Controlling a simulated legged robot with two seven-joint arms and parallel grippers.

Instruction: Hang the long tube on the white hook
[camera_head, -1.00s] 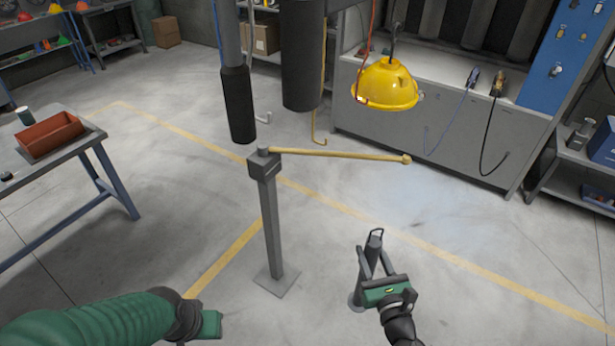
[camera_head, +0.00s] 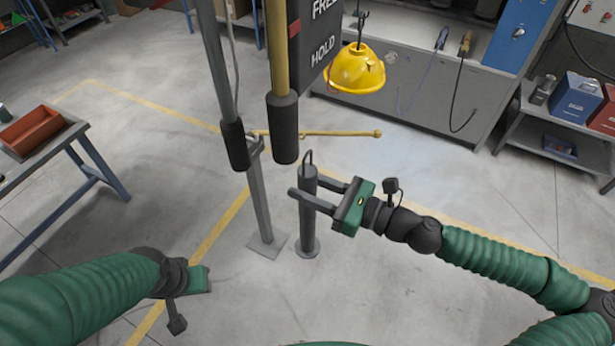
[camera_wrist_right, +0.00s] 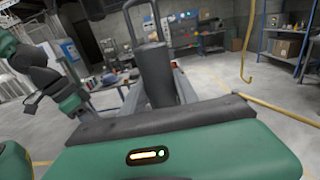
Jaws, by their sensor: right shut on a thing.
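A dark grey tube (camera_head: 308,215) with a wire loop on top and a round flange at its lower end is upright in the head view. My right gripper (camera_head: 309,190) reaches in from the right and is shut on its upper part. The right wrist view shows the tube (camera_wrist_right: 156,75) between my two fingers, with its loop above. My left gripper (camera_head: 198,279) is at lower left, empty-looking, with its fingers not clearly seen. The white hook is not clearly seen now; the hanging poles may cover it.
A pole with a black grip (camera_head: 235,145) and a yellow pole with a black sleeve (camera_head: 284,130) hang close to the tube. A grey post (camera_head: 260,200) carries a yellow bar (camera_head: 330,133). A yellow hood (camera_head: 356,70) hangs behind. A table (camera_head: 95,165) stands left.

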